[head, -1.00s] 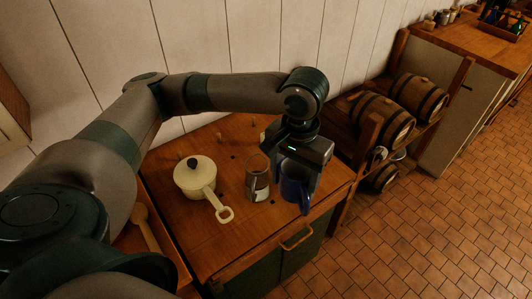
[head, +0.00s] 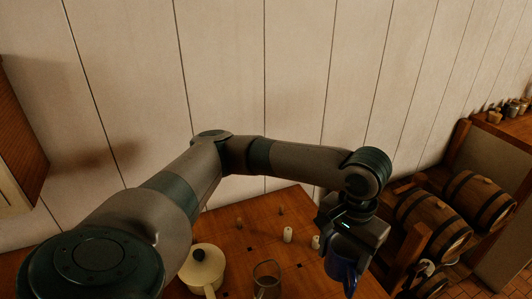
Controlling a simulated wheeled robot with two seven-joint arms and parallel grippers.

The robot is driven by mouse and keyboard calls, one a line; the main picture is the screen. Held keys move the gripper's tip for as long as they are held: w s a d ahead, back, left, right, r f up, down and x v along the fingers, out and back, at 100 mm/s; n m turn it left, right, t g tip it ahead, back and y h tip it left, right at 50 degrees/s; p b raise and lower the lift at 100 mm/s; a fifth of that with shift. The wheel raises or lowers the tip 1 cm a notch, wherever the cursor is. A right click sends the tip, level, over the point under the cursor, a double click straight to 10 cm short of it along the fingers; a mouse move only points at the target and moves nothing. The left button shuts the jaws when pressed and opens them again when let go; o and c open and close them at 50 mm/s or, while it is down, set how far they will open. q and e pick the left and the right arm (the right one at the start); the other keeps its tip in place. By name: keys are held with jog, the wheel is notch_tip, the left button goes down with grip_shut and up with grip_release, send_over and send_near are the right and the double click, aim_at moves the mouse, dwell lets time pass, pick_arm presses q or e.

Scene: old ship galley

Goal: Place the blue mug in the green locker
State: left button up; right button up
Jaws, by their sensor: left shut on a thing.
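The blue mug (head: 341,269) is at the lower right of the head view, its upper part covered by my left gripper (head: 348,256). My left gripper is shut on the mug from above and holds it, seemingly raised over the right part of the wooden counter (head: 232,238). The mug's lower end shows near the bottom of the picture. No green locker is in view now. My right gripper is not in view.
A cream lidded pot (head: 203,267) and a brownish glass jar (head: 267,280) stand on the counter left of the mug. Small pale shakers (head: 288,235) stand behind. Barrels (head: 432,224) lie in a rack at the right. A panelled wall (head: 300,90) closes the back.

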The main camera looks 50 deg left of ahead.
pick_arm(q)
jog(key=shift+w+d+f+m, duration=0.15)
jog(key=shift+d+f+m, duration=0.25)
jog(key=shift+m, duration=0.6)
jog(key=m, duration=0.2)
jog(key=d+f+m, duration=0.1)
jog(key=m, duration=0.1)
jog(key=f+m, duration=0.1)
jog(key=m, duration=0.1)
jog(key=shift+w+d+f, duration=0.1)
jog(key=shift+w+d, duration=0.15)
jog(key=shift+d, duration=0.15)
jog(key=m, duration=0.2)
jog(key=d+f+m, duration=0.1)
jog(key=m, duration=0.1)
jog(key=shift+w+d+f, duration=0.1)
jog(key=shift+f, duration=0.05)
jog(key=m, duration=0.1)
jog(key=d+f+m, duration=0.1)
jog(key=m, duration=0.1)
jog(key=f+m, duration=0.1)
jog(key=m, duration=0.1)
jog(key=shift+d, duration=0.3)
